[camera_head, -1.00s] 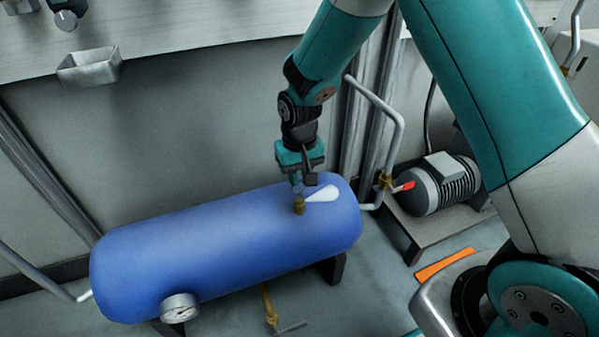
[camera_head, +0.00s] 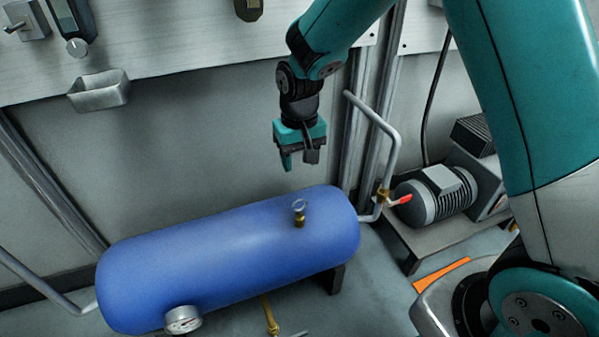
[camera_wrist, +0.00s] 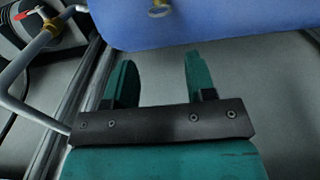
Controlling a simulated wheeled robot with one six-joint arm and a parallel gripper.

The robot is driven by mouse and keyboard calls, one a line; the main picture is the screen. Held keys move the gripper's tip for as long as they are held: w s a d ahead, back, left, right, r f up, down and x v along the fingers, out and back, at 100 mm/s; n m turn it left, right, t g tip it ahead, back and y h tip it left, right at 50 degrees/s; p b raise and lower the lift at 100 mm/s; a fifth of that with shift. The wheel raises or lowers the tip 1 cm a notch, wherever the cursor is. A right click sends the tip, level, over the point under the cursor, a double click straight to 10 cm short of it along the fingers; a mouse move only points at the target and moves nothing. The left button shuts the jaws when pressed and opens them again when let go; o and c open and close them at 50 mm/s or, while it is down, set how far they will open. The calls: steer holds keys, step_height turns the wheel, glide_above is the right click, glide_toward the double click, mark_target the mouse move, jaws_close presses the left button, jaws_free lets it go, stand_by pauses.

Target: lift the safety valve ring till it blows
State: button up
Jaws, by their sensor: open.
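The safety valve (camera_head: 299,217) is a small brass fitting standing upright on top of the blue tank (camera_head: 210,255), near its right end. Its thin metal ring (camera_head: 299,205) sits at the top of the fitting. No white plume shows at the valve. My gripper (camera_head: 298,163) is above and behind the valve, clear of the ring, with nothing between its fingers. In the wrist view my gripper (camera_wrist: 157,80) has its two teal fingers apart. The brass valve (camera_wrist: 159,11) is at the top edge there, beyond the fingertips and partly cut off.
A grey pipe with a red-handled valve (camera_head: 399,201) rises right of the tank. A motor (camera_head: 436,194) stands beyond it. A pressure gauge (camera_head: 183,320) is on the tank's front. A small metal bin (camera_head: 99,91) hangs on the wall panel.

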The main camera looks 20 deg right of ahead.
step_height(320, 180, up, 8)
steer(key=p, duration=0.1)
steer(key=shift+f+p, duration=0.2)
steer(key=shift+p, duration=0.2)
steer(key=s+a+r+n+y+p, duration=0.15)
steer(key=s+r, duration=0.25)
steer(key=s, duration=0.4)
steer(key=s+a+r+n+y, duration=0.1)
steer(key=s+a+r+n, duration=0.2)
steer(key=s, duration=0.6)
steer(key=s+r+n+y, duration=0.25)
steer(key=s+r, duration=0.25)
steer(key=s, duration=0.3)
step_height(320, 180, up, 26)
steer(key=p, duration=2.5)
steer(key=shift+f+h+p, duration=0.2)
steer(key=shift+h+p, duration=0.2)
